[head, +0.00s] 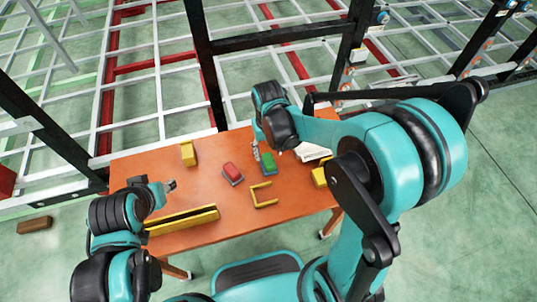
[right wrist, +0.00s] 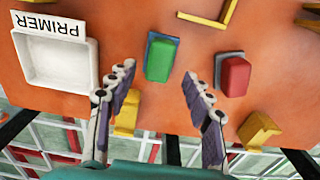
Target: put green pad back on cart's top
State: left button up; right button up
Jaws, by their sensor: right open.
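The green pad (head: 267,158) rests on a blue-grey base on the orange cart top (head: 210,222). In the right wrist view the green pad (right wrist: 160,58) lies ahead of the right gripper (right wrist: 159,76), roughly centred between its spread fingers. The fingers are open, with nothing clamped between them. In the head view the right gripper (head: 262,154) is low at the pad, and its wrist partly hides that area. The left gripper (head: 169,186) is over the left part of the cart top, away from the pad; its jaw opening is too small to make out.
A red block (head: 231,172) on a grey base lies left of the pad. A yellow bracket (head: 263,196), yellow blocks (head: 188,153), a long yellow bar (head: 182,220) and a white tray marked PRIMER (right wrist: 60,65) are also on the top. The chassis frame (head: 215,90) stands behind.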

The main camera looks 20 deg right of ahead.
aim_at(269, 160)
notch_tip(269, 160, up, 6)
jog(key=r+p, duration=0.1)
jog(key=p, duration=0.1)
jog(key=s+d+r+t, duration=0.4)
jog(key=s+r+t, duration=0.2)
jog(key=s, duration=0.4)
jog(key=shift+d+r+t, duration=0.25)
jog(key=shift+d+t, duration=0.1)
jog(key=shift+t, duration=0.15)
jog(key=shift+s, duration=0.1)
dwell(0.6)
